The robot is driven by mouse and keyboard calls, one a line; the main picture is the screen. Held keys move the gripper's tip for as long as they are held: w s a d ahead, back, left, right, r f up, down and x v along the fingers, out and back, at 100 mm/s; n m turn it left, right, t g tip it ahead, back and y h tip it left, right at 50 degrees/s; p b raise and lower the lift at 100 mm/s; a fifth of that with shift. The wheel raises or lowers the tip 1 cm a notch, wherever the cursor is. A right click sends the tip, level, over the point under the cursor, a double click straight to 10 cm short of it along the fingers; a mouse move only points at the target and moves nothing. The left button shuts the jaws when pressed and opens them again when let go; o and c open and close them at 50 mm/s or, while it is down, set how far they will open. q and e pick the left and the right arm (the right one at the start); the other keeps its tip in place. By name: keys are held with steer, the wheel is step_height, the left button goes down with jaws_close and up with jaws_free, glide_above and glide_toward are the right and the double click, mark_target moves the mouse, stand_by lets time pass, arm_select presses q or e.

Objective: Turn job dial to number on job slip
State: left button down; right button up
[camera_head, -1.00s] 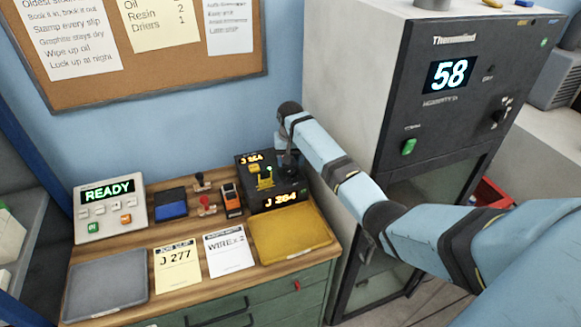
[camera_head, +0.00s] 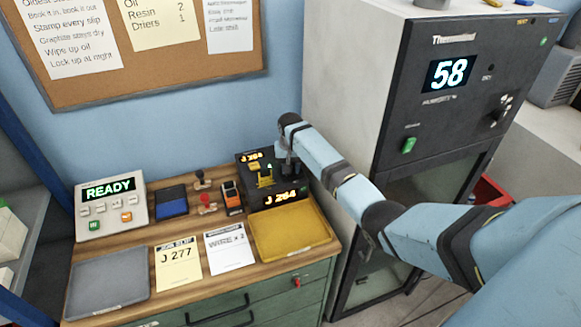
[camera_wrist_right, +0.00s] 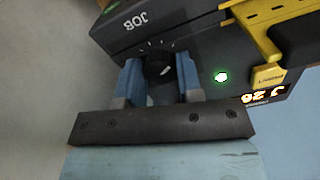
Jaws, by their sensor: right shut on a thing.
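The job slip (camera_head: 178,263) is a yellow card on the bench reading J 277. The dark job machine (camera_head: 250,190) stands at the back right of the bench, and its lit front display (camera_head: 282,198) appears to read J 264. The job dial (camera_wrist_right: 158,66) is a black knob by the label JOB in the right wrist view. My right gripper (camera_wrist_right: 159,80) is shut on the dial, one blue-grey finger on each side. In the head view, my right gripper (camera_head: 288,163) partly hides that side of the machine. My left gripper is not in view.
A yellow tray (camera_head: 322,242), a grey tray (camera_head: 80,301) and a white card (camera_head: 229,250) lie along the front. A READY panel (camera_head: 138,216), blue pad (camera_head: 172,203) and stamps stand behind. A tall humidity cabinet (camera_head: 385,190) is close on the right.

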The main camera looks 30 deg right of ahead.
steer(key=m, duration=0.4)
steer(key=shift+m, duration=0.9)
steer(key=o, duration=0.9)
